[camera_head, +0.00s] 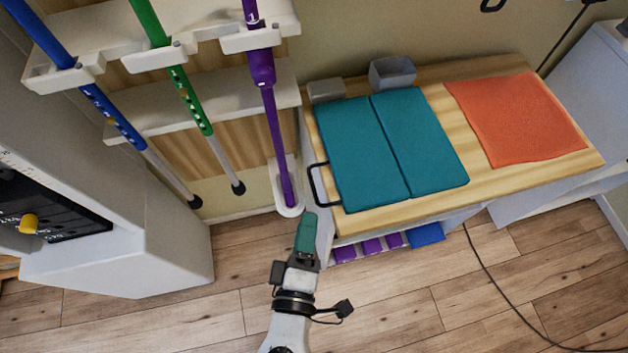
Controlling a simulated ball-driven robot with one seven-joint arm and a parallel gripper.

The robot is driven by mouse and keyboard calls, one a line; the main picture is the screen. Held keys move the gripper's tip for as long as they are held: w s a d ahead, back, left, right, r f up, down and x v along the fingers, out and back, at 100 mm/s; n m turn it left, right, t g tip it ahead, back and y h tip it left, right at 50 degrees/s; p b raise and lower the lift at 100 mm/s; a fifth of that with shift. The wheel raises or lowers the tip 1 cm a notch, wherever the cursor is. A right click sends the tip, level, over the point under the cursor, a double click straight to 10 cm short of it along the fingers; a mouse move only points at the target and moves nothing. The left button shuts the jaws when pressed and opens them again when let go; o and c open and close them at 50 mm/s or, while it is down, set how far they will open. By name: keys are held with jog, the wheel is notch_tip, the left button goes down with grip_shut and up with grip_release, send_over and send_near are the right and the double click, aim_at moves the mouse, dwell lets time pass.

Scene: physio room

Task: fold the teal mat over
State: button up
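The teal mat (365,160) lies flat and unfolded on a wooden-topped table, its two panels side by side with a seam between them. A black loop handle (312,186) sticks out from the left edge of its left panel. My gripper (309,217), with green fingers, is below and just left of the mat's near left corner in the picture, apart from the handle. The fingers look like one piece from here, so their opening is hidden. Nothing is seen held.
An orange cloth (520,118) lies on the table (455,108) to the mat's right. Two grey boxes (392,73) (326,90) stand behind the mat. Purple (268,120), green and blue poles hang in a rack at left. A cable (500,297) crosses the floor.

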aim_at(314, 186)
jog(key=w, duration=0.6)
jog(key=w+d, duration=0.1)
jog(key=w, duration=0.2)
jog(key=shift+w+f+p, duration=0.2)
jog(key=shift+f+p, duration=0.1)
jog(key=shift+f, duration=0.1)
